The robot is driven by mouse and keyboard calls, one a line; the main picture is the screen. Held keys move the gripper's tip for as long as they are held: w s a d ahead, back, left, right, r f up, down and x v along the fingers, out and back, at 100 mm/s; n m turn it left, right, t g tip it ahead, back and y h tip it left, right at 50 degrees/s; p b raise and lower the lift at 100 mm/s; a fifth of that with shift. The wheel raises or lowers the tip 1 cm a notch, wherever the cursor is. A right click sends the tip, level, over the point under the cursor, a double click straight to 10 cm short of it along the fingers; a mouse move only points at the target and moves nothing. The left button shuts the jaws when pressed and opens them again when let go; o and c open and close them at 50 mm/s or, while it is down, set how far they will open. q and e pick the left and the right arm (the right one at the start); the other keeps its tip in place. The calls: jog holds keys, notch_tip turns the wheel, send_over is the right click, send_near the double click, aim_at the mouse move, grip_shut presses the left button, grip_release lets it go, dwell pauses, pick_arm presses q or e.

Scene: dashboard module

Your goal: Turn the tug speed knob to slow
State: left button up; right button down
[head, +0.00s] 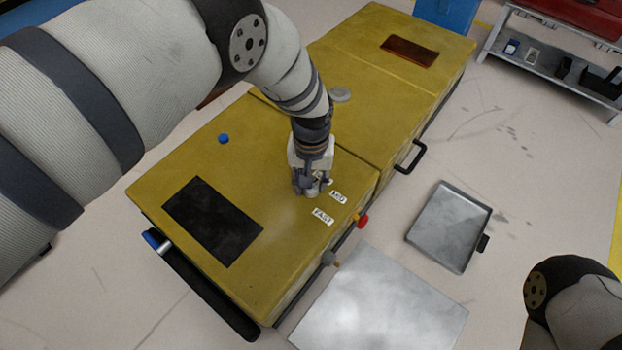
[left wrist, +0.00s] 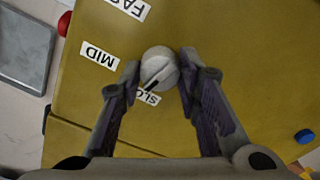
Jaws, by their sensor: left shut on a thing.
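The tug speed knob (left wrist: 160,68) is a round grey-white dial on the yellow top of the module. My left gripper (left wrist: 159,70) has one finger on each side of it and is shut on it. A raised bar crosses the knob, and its dark end points toward the SLOW label (left wrist: 149,97), which is partly covered by the knob and a finger. The MID label (left wrist: 99,54) and FAST label (left wrist: 130,7) lie beside the knob. In the head view my left gripper (head: 311,182) points down and mostly hides the knob. My right gripper is out of view.
The yellow module (head: 290,270) has a black panel (head: 212,220), a blue button (head: 223,139) and a red knob (head: 362,221) at its edge. A grey tray (head: 449,227) and a metal plate (head: 378,305) lie right of it. My right arm is at bottom right.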

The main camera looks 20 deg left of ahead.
pick_arm(q)
jog(key=shift+n, duration=1.5)
jog(key=o, duration=1.1)
jog(key=shift+o, duration=0.2)
notch_tip(320, 180, up, 12)
jog(key=shift+r, duration=0.1)
